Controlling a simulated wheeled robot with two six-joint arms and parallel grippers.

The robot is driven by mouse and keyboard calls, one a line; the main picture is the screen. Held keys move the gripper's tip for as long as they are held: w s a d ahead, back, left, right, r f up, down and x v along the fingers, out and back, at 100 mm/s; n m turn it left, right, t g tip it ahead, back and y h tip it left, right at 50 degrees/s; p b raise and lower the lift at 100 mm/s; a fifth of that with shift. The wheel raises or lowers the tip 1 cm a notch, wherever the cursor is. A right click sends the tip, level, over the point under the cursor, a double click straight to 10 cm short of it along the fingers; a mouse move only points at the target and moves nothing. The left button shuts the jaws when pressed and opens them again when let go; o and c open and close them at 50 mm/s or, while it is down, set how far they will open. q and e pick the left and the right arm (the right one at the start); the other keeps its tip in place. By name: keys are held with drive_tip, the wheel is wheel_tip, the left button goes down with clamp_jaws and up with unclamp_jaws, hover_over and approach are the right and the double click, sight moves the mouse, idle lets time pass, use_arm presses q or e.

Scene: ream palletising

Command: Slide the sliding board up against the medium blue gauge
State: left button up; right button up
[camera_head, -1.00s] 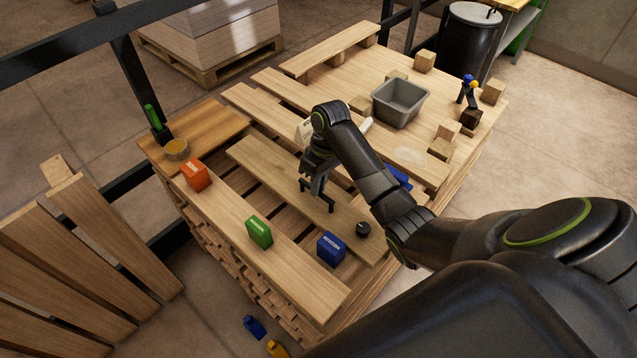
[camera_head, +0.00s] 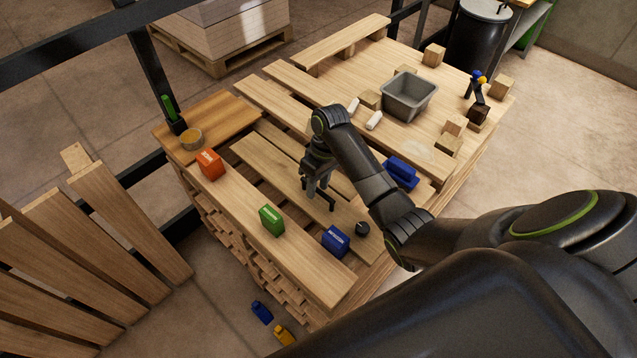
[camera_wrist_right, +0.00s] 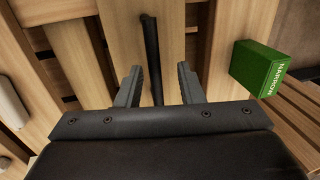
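The sliding board (camera_head: 262,163) is a long plank with a round black knob (camera_head: 362,228) near its right end. The medium blue gauge (camera_head: 336,241) is a blue block by the right end of the front plank, near the knob; I cannot tell whether board and gauge touch. My right gripper (camera_head: 318,191) is low over the middle of the board. In the right wrist view its two fingers (camera_wrist_right: 158,86) stand apart on either side of a slim black bar (camera_wrist_right: 151,50), with gaps to it. My left gripper is out of view.
A green gauge marked NARROW (camera_head: 271,220) and an orange gauge (camera_head: 210,164) stand along the front plank (camera_head: 235,205). A grey bin (camera_head: 408,97), white pieces (camera_head: 374,121) and wooden blocks are farther back. A blue object (camera_head: 402,172) lies right of my right arm.

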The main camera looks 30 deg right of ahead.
drive_tip(key=shift+d, duration=0.15)
drive_tip(key=shift+w+r, duration=0.1)
drive_tip(key=shift+r, duration=0.35)
drive_tip(key=w+d+r+p, duration=0.1)
drive_tip(key=d+r+p, duration=0.2)
drive_tip(key=r+p, duration=0.7)
wheel_tip(320, 180, up, 6)
drive_tip(key=shift+r, duration=0.1)
